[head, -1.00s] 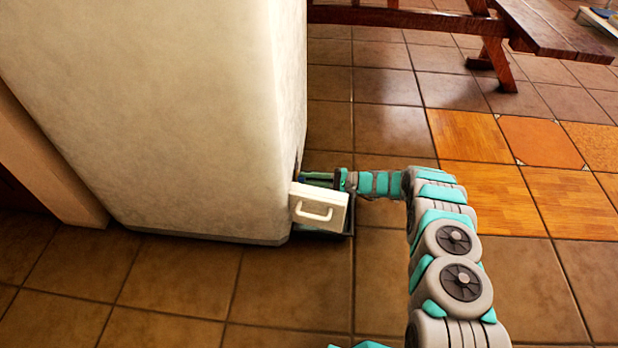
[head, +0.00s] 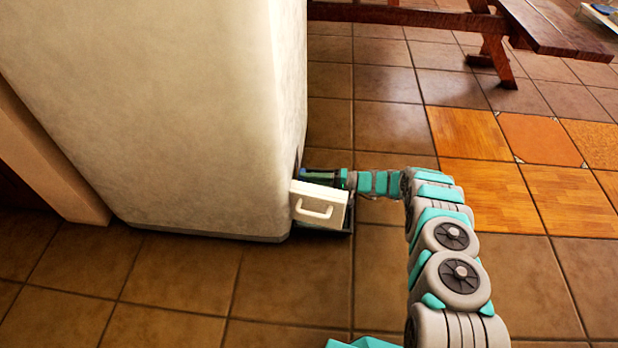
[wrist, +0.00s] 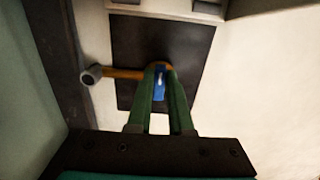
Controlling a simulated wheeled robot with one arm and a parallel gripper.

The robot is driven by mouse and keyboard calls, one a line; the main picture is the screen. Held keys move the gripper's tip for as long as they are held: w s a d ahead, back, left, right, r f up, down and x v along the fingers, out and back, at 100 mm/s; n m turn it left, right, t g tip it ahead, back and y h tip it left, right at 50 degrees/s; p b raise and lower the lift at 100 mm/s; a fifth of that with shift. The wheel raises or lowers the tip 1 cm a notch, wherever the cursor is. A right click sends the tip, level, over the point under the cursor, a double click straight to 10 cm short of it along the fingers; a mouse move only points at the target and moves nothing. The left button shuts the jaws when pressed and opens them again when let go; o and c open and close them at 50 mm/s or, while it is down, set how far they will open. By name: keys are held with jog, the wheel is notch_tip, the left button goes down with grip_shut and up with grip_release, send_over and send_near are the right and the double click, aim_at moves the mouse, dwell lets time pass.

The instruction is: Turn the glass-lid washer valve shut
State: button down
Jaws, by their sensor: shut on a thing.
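In the wrist view, the valve has a small blue handle (wrist: 160,84) on a short orange-brown pipe (wrist: 124,73). The pipe's round grey end (wrist: 93,75) points left. My gripper (wrist: 160,76) has its two green fingers on either side of the blue handle, shut on it. In the head view, my gripper (head: 322,176) reaches left to the side of the large pale block, just behind a white panel with a handle (head: 318,206). The valve is hidden there. I cannot make out a glass lid.
The pale block (head: 190,100) fills the left. A dark plate (wrist: 193,50) lies behind the valve, with pale surfaces around it. A dark tray-like edge (head: 325,234) sits below the white panel. Tiled floor (head: 390,280) is open at the front; a wooden bench (head: 550,25) stands far right.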

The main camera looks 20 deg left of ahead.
dwell(0.3)
jog(key=c, duration=0.8)
grip_release()
jog(key=shift+d, duration=0.1)
jog(key=v, duration=0.7)
jog(key=shift+w+d, duration=0.1)
jog(key=shift+d, duration=0.2)
